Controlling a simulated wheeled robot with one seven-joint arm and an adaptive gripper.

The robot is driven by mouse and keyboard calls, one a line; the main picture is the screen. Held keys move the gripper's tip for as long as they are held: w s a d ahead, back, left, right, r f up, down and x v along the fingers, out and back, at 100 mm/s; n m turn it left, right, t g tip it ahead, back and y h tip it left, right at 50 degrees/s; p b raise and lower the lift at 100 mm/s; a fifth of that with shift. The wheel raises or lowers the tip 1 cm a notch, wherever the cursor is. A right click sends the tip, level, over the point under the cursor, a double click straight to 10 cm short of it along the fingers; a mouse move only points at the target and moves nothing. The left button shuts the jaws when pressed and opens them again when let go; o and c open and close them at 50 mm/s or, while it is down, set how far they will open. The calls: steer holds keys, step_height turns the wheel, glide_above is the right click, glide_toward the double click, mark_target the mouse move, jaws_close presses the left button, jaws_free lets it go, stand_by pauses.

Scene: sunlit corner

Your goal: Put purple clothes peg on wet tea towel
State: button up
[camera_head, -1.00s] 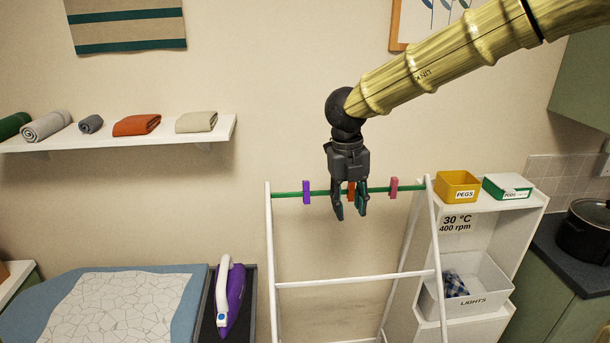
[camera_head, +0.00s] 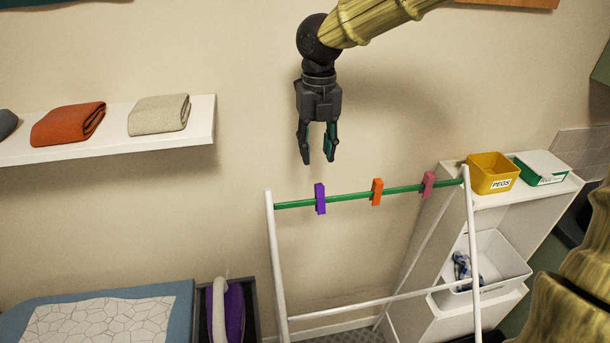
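A purple clothes peg (camera_head: 320,198) is clipped on the green top rail (camera_head: 345,197) of a white drying rack, left of an orange peg (camera_head: 376,191) and a pink peg (camera_head: 428,184). My gripper (camera_head: 317,158) is open and empty. It points down and appears just above the purple peg in the picture, apart from it. No tea towel hangs on the rack. On the wall shelf lie a folded orange cloth (camera_head: 68,124) and a folded beige cloth (camera_head: 159,115); I cannot tell whether any of these is the wet tea towel.
A yellow box marked PEGS (camera_head: 493,173) and a green-and-white box (camera_head: 542,168) stand on the white unit at right. A white bin (camera_head: 500,262) below holds a blue checked cloth (camera_head: 464,267). A purple iron (camera_head: 227,312) stands beside the ironing board (camera_head: 178,310).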

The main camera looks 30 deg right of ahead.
mark_target(321, 187)
steer(key=shift+s+f, duration=0.25)
steer(key=shift+s, duration=0.15)
steer(key=s+f+b, duration=0.2)
steer(key=s+b, duration=0.2)
steer(key=s, duration=0.1)
steer(key=w+f+b, duration=0.2)
steer(key=w+f, duration=0.3)
steer(key=shift+w+f, duration=0.15)
steer(key=shift+d+f, duration=0.1)
steer(key=shift+f, duration=0.2)
steer(key=s, duration=0.4)
steer(key=shift+r, duration=0.25)
steer(key=w, duration=0.1)
steer(key=w+f, duration=0.1)
steer(key=shift+w+f, duration=0.25)
steer(key=shift+w, duration=0.15)
steer(key=shift+c, duration=2)
steer(key=shift+s+r, duration=0.2)
steer(key=shift+s, duration=0.15)
steer(key=shift+c, duration=0.9)
steer(key=shift+s+r, duration=0.2)
steer(key=shift+s, duration=0.25)
steer(key=shift+c, duration=0.4)
steer(key=shift+w+f, duration=0.1)
steer(key=shift+w, duration=0.25)
steer(key=shift+c, duration=0.6)
step_height(321, 187, up, 7)
steer(key=p, duration=0.6)
steer(key=shift+s, duration=0.1)
